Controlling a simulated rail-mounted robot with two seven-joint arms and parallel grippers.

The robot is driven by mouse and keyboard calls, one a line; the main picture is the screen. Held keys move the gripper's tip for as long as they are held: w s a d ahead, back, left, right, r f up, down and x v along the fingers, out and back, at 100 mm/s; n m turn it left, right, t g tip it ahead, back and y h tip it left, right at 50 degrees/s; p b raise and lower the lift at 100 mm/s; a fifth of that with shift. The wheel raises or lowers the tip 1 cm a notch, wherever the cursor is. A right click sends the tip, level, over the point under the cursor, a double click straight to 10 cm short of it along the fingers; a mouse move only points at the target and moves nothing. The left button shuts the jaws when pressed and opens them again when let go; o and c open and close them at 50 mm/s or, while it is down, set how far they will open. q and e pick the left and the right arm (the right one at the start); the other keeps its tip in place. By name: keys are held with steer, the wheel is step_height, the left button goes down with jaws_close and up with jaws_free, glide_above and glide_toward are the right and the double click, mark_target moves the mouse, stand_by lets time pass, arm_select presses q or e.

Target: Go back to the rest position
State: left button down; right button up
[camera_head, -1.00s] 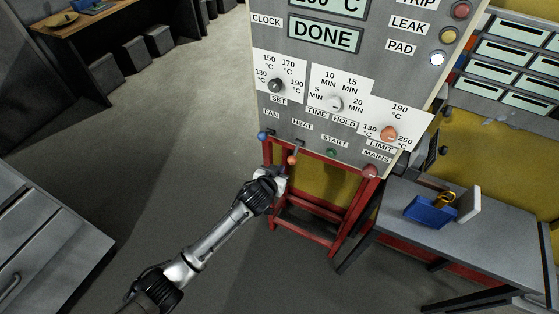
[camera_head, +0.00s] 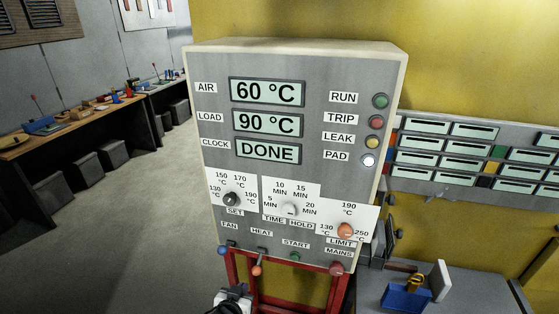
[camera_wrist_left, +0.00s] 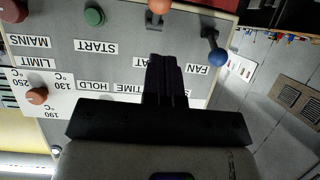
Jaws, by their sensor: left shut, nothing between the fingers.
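My left gripper (camera_head: 234,298) shows at the bottom edge of the head view, below the heat lever; most of its arm is out of the frame. In the left wrist view its dark fingers (camera_wrist_left: 164,75) are closed together and empty, in front of the control panel, which appears upside down. The grey control panel (camera_head: 290,190) reads air 60 °C, load 90 °C and clock DONE. The pad lamp (camera_head: 368,160) glows white. My right gripper is in neither view.
Near the gripper are the blue fan lever (camera_head: 222,250), orange heat lever (camera_head: 257,269), green start button (camera_head: 295,257) and red mains knob (camera_head: 336,268). A red stand (camera_head: 233,272) supports the panel. A blue bin (camera_head: 405,297) sits on a table at lower right.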

arm_select(q)
steer(key=s+a+r+m+g+y, duration=0.2)
steer(key=s+a+r+g, duration=0.1)
steer(key=s+r, duration=0.85)
steer(key=s+a+f+n+g+p, duration=0.1)
steer(key=s+f+g+p, duration=0.1)
steer(key=s, duration=1.2)
steer(key=s+a+f+n+g+p, duration=0.1)
steer(key=s+f, duration=0.6)
steer(key=s, duration=0.8)
steer(key=a+g+p, duration=0.1)
steer(key=g+p, duration=0.1)
steer(key=g, duration=0.1)
steer(key=shift+s+a+f, duration=0.2)
steer(key=shift+s, duration=0.05)
